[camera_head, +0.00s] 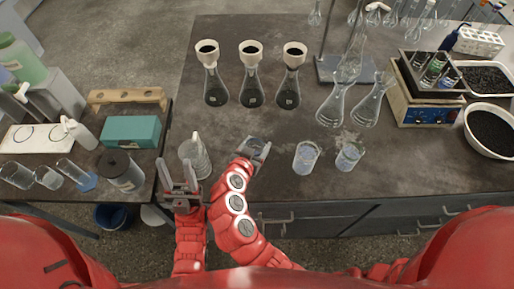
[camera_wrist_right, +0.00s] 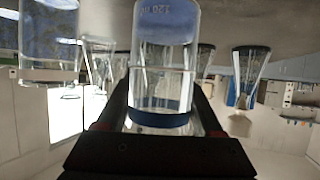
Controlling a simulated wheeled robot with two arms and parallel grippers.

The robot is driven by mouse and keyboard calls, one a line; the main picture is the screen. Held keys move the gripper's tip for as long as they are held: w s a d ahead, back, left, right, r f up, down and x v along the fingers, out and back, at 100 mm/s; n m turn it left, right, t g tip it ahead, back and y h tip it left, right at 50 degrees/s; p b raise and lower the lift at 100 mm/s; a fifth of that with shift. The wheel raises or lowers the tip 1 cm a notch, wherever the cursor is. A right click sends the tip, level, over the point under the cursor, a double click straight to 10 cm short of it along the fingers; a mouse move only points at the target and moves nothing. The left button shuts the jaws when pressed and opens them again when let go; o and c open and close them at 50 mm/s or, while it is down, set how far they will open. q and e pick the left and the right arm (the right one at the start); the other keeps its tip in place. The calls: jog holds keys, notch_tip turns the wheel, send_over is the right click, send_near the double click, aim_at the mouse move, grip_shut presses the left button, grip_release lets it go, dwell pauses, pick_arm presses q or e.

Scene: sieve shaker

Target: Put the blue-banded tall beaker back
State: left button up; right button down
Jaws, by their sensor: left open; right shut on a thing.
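The blue-banded tall beaker (camera_wrist_right: 163,75) is clear glass and fills the middle of the right wrist view, with its blue band close to my gripper. My right gripper (camera_wrist_right: 160,112) is shut on it, one finger on each side. In the head view the beaker is mostly hidden by my right gripper (camera_head: 255,148), which is near the table's front edge; I cannot tell whether the beaker touches the tabletop.
Two shorter beakers (camera_head: 306,158) (camera_head: 349,158) stand to the right. Clear flasks (camera_head: 336,105) and a blue-fronted shaker (camera_head: 430,112) are at the right. A teal box (camera_head: 131,131) is left. Dark tabletop (camera_head: 240,122) is bare between.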

aim_at(257, 151)
notch_tip(257, 151, down, 3)
jog(key=shift+p, duration=0.75)
jog(key=shift+f, duration=0.25)
jog(key=shift+f, duration=0.15)
jog(key=shift+c, duration=0.2)
grip_release()
